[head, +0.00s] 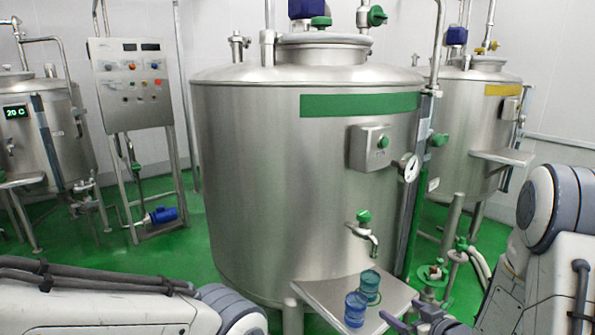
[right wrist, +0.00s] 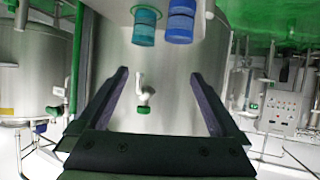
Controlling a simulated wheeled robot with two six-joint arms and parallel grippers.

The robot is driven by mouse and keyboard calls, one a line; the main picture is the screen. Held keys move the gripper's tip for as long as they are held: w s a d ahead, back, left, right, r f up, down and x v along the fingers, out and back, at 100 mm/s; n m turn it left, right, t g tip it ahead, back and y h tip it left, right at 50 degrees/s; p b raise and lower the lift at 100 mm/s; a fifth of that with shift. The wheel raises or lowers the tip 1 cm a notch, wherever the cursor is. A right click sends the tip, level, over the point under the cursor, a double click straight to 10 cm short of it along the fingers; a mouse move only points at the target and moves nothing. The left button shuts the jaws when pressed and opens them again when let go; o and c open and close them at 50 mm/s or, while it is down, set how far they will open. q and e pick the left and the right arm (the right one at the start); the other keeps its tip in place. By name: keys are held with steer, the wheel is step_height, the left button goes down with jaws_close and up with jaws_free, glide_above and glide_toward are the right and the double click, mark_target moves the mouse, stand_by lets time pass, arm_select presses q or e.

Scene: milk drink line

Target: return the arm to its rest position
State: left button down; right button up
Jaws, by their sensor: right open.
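My right gripper (head: 412,322) shows at the lower edge of the head view, in front of the shelf. In the right wrist view its two fingers (right wrist: 158,75) are spread apart with nothing between them. A blue cup (head: 355,310) and a teal cup (head: 369,287) stand on the steel shelf (head: 325,292) below the tap. The right wrist view is upside down and shows the teal cup (right wrist: 145,28) and the blue cup (right wrist: 181,22) at its top, apart from the fingers. My left arm crosses the lower left of the head view; its gripper is out of sight.
The large steel tank (head: 290,160) stands behind the shelf, with a green-handled tap (head: 363,230) above the cups and a gauge (head: 409,167). A control panel (head: 131,82) stands left and other tanks at both sides. The green floor (head: 160,265) is open at the left.

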steer(key=s+a+r+n+g+h+b, duration=0.15)
steer(key=s+a+g, duration=0.45)
steer(key=a, duration=0.7)
steer(key=s+a+r+n+g, duration=0.1)
steer(key=s+a+r+g, duration=0.1)
steer(key=s, duration=0.9)
steer(key=s+a+r+n+g, duration=0.1)
steer(key=s+a+g, duration=0.3)
steer(key=s, duration=0.7)
steer(key=shift+s+a+r+h, duration=0.35)
steer(key=shift+a+r, duration=0.3)
steer(key=shift+r, duration=0.2)
steer(key=shift+w, duration=0.1)
